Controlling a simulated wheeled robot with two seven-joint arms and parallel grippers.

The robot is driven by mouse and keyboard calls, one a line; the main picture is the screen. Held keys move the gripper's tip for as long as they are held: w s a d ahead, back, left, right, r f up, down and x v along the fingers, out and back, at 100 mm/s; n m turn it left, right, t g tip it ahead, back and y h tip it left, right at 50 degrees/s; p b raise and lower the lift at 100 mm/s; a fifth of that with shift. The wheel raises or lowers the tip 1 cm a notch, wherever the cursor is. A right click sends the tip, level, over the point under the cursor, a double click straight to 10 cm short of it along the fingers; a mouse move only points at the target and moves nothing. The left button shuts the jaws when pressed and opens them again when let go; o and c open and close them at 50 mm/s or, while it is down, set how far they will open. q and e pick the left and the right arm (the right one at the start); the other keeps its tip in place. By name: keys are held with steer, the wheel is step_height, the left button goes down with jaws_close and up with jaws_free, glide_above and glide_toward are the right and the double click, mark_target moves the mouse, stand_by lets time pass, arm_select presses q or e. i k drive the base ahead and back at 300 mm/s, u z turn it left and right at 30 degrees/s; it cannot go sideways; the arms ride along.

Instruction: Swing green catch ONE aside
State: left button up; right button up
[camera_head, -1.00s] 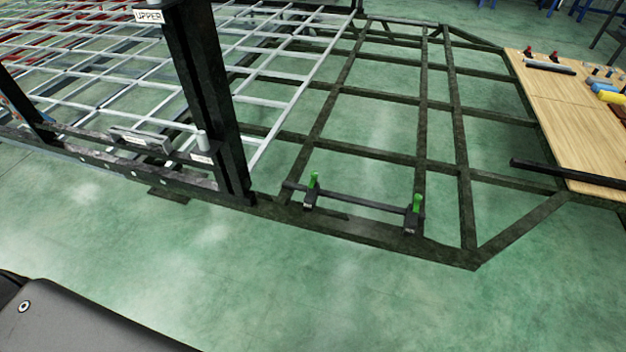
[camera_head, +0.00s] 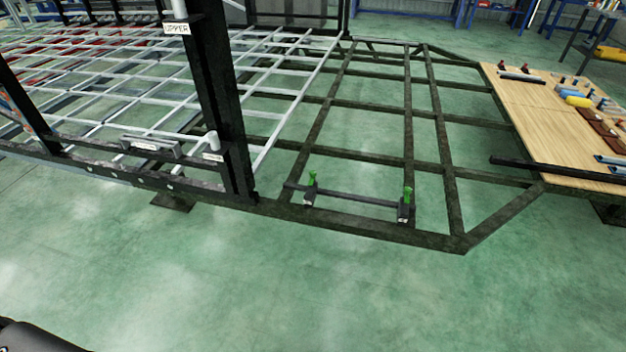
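Two green catches stand upright on small dark blocks at the near side of the dark chassis frame. The left green catch (camera_head: 311,180) and the right green catch (camera_head: 407,194) sit at the two ends of a dark crossbar (camera_head: 358,198). Each block has a small pale label, too small to read, so I cannot tell which catch is ONE. Neither of my grippers is in view.
The chassis frame (camera_head: 432,170) has open gaps over green floor. A dark post (camera_head: 213,90) labelled UPPER rises left of the catches. A wooden table (camera_head: 540,120) with tools and parts stands at the right. Floor in front is clear.

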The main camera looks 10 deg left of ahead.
mark_target(313, 173)
steer(key=u, duration=0.7)
steer(key=i, duration=0.75)
steer(key=z, duration=1.35)
